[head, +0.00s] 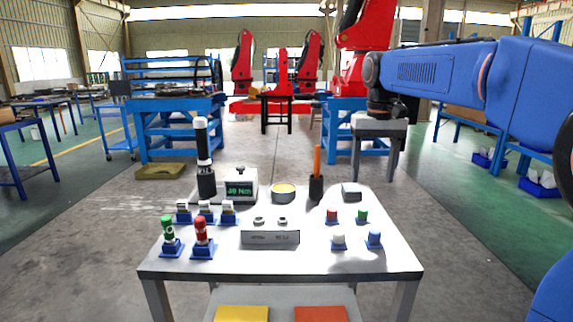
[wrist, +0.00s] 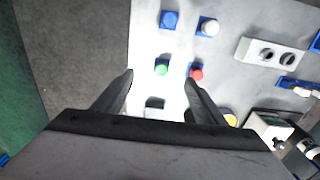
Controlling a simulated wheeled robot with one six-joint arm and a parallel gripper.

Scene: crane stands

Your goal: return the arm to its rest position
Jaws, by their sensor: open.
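My blue arm reaches in from the right edge in the head view, raised at the table's right, with its dark wrist end bent downward. My gripper (wrist: 160,76) shows in the wrist view with its two dark fingers spread apart. Nothing is held between them. The wrist camera looks down on the right part of the white table (head: 290,268), seen turned around. A green piece (wrist: 161,69) and a red piece (wrist: 196,71) on blue bases appear near the fingertips in that picture. Whether the fingers are close above them cannot be told, but no contact shows.
The table carries a two-knob panel (head: 270,237), a display box (head: 241,187), a tall black-and-white tool (head: 203,160), an orange-handled tool (head: 316,172), a yellow-topped round container (head: 283,191) and several small pieces on blue bases. Open floor surrounds the table.

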